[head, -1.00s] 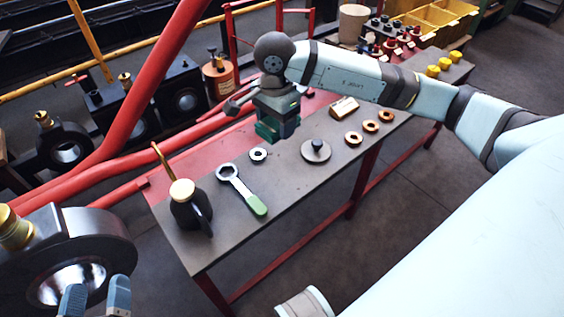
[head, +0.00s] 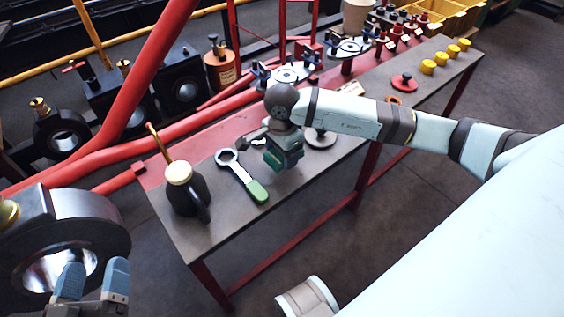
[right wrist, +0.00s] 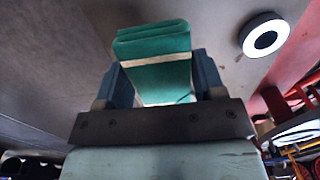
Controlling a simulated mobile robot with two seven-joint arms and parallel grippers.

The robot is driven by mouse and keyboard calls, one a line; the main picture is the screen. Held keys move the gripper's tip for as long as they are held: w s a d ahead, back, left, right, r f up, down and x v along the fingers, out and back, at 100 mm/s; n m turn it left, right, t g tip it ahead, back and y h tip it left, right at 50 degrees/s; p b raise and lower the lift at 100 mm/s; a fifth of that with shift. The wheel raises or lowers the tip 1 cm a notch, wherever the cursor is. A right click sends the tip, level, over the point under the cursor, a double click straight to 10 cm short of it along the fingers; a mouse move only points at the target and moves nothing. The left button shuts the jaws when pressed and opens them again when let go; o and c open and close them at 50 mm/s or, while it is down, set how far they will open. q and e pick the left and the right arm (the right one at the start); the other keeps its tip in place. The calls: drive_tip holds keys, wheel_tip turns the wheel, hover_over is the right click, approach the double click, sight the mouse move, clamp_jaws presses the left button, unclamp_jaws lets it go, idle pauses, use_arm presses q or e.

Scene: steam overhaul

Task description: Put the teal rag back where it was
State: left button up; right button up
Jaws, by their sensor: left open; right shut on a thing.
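The teal rag (right wrist: 155,65) is a folded green-teal block with a pale band, held between the two fingers of my right gripper (right wrist: 155,85) in the right wrist view. In the head view the rag (head: 288,160) shows under my right gripper (head: 285,152), over the grey bench top (head: 222,222), to the right of the green-handled ring spanner. I cannot tell whether the rag touches the bench. My left gripper (head: 93,280) is open and empty at the lower left, in front of a dark round bearing housing (head: 85,235).
A grey disc with a knob (head: 320,138) is close behind my right gripper. A pale ring (right wrist: 264,36) shows beside the rag.

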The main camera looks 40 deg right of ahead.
sight(282, 162)
use_arm(q)
drive_tip(key=shift+d+f+g+b, duration=0.1)
drive_tip(key=shift+f+g+b, duration=0.3)
drive_tip(key=shift+f, duration=0.45)
use_arm(e)
drive_tip(key=shift+f, duration=1.85)
drive_tip(key=shift+f, duration=0.15)
drive_tip(key=o, duration=0.9)
use_arm(q)
drive_tip(key=shift+f, duration=0.2)
